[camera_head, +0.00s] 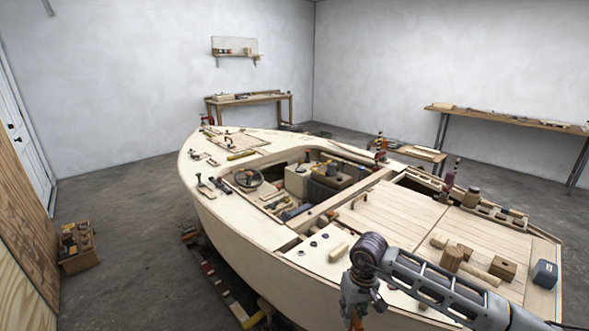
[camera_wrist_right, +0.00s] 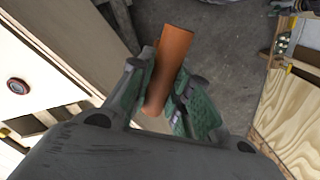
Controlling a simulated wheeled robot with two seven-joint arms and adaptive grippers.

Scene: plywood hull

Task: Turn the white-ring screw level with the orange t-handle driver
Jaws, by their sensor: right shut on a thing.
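My right gripper (camera_head: 355,312) hangs beside the near edge of the hull, low in the head view. In the right wrist view its green-padded fingers (camera_wrist_right: 163,88) are shut on the orange t-handle driver (camera_wrist_right: 173,62). Only a plain orange cylinder of the driver shows; its shaft and tip are hidden. A bit of orange shows under the gripper in the head view. My left gripper is out of view.
Several dark round fittings (camera_head: 313,244) sit on the near deck panel, with a pale wooden block (camera_head: 339,252) beside them. Wooden blocks (camera_head: 452,259) and a blue-grey container (camera_head: 544,274) stand on the right deck. A crate (camera_head: 77,255) stands on the floor at left.

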